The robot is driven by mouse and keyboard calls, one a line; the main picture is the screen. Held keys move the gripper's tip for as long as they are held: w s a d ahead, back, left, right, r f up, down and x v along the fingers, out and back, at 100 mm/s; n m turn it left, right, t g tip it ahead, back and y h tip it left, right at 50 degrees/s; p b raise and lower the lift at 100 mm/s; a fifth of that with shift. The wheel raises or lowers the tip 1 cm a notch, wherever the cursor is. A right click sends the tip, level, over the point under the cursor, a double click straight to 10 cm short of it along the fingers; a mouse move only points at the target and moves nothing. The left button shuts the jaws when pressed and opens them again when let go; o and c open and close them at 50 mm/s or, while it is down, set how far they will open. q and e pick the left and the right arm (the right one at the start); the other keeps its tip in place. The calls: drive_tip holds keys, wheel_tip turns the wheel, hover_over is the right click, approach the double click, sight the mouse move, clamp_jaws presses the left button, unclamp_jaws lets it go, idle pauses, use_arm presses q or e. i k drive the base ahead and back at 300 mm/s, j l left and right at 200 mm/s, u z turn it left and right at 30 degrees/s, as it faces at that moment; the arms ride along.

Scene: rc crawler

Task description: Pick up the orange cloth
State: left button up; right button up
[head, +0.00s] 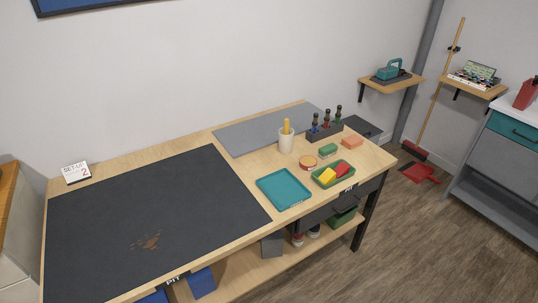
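A small orange folded piece (351,142), which looks like the orange cloth, lies on the wooden workbench (378,157) near its right end. It sits to the right of a small green block-like item (328,151) and in front of a dark rack (324,132) of bottles. It appears flat and uncovered, and nothing touches it from above. Neither of my grippers shows in the head view.
A green tray (318,183) with yellow and red items, a round tin (308,163) and a white cup (286,143) stand close by. A teal tray (284,189) lies to the left. The large black mat (140,210) is bare except for a brown stain.

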sight(351, 142)
drive_tip(key=i+l+u, duration=0.15)
drive_tip(key=l, duration=0.15)
drive_tip(key=i+l+u, duration=0.25)
drive_tip(key=l, duration=0.35)
drive_tip(key=i+l+u, duration=0.15)
drive_tip(key=l, duration=0.15)
